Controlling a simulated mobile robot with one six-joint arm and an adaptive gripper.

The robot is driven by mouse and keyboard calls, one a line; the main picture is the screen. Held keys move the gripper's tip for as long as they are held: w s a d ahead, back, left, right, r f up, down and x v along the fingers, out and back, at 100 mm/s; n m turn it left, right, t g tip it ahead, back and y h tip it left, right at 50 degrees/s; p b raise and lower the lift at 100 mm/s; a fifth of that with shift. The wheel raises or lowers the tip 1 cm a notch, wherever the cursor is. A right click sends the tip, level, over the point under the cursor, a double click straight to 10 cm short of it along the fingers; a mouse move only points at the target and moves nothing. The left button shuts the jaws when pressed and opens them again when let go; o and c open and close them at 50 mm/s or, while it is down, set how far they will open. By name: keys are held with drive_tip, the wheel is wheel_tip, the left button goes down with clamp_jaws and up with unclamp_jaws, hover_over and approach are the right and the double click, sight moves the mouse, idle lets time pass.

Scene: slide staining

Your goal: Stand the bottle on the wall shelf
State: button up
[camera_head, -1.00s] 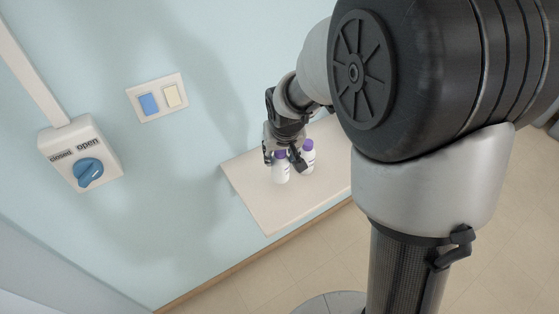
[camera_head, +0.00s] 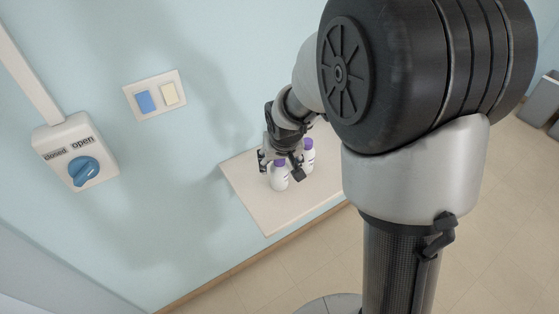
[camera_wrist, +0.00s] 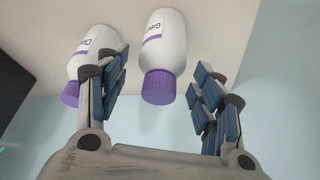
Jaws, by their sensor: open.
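Two white bottles with purple caps are on the pale wall shelf (camera_head: 265,212). The nearer bottle (camera_head: 279,179) is between the fingers of my gripper (camera_head: 280,167); the other bottle (camera_head: 309,157) is close behind it to the right, partly hidden. In the wrist view, my gripper (camera_wrist: 160,95) is open, with one bottle (camera_wrist: 163,45) between its spread fingers and a gap on both sides. The second bottle (camera_wrist: 97,45) is just outside the left finger, which overlaps it in the picture. The nearer bottle looks upright with its base on the shelf. Its label is only partly readable.
A switch plate (camera_head: 155,95) and a box with a blue knob (camera_head: 84,170) are on the wall to the left. The shelf's front left part is bare. A grey bin (camera_head: 541,100) stands far right on the floor. My arm hides the shelf's right end.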

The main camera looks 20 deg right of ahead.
drive_tip(key=shift+r, duration=0.1)
drive_tip(key=shift+r+p, duration=0.3)
drive_tip(key=s+r+p, duration=0.3)
drive_tip(key=s+r, duration=1)
drive_tip(key=r, duration=0.4)
drive_tip(key=s+r+n, duration=0.1)
drive_tip(key=s, duration=1.3)
drive_tip(key=shift+s, duration=0.15)
drive_tip(key=shift+a+r, duration=0.1)
drive_tip(key=shift+c, duration=0.2)
